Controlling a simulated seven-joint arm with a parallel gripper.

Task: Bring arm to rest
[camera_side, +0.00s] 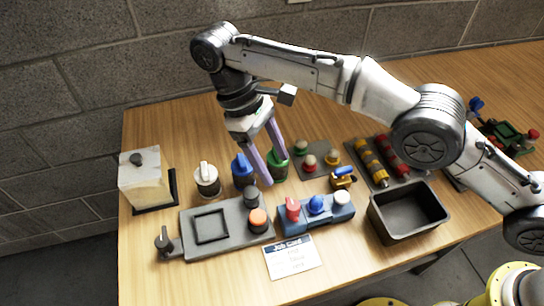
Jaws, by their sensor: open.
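My gripper (267,168) is open, with its two purple fingers apart and pointing down. It hangs over the middle of the wooden table (150,270), above the area near the blue and green knobbed pieces. Nothing shows between the fingers. My arm reaches across from the right side of the picture. Whether the fingertips touch anything below cannot be told from this view.
Near the gripper are a blue knobbed piece (243,172), a green one (278,165), a grey fixture (212,226) and a blue block with knobs (316,212). A black bin (408,212) stands right, a white box (146,181) left. A job card (291,257) lies in front.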

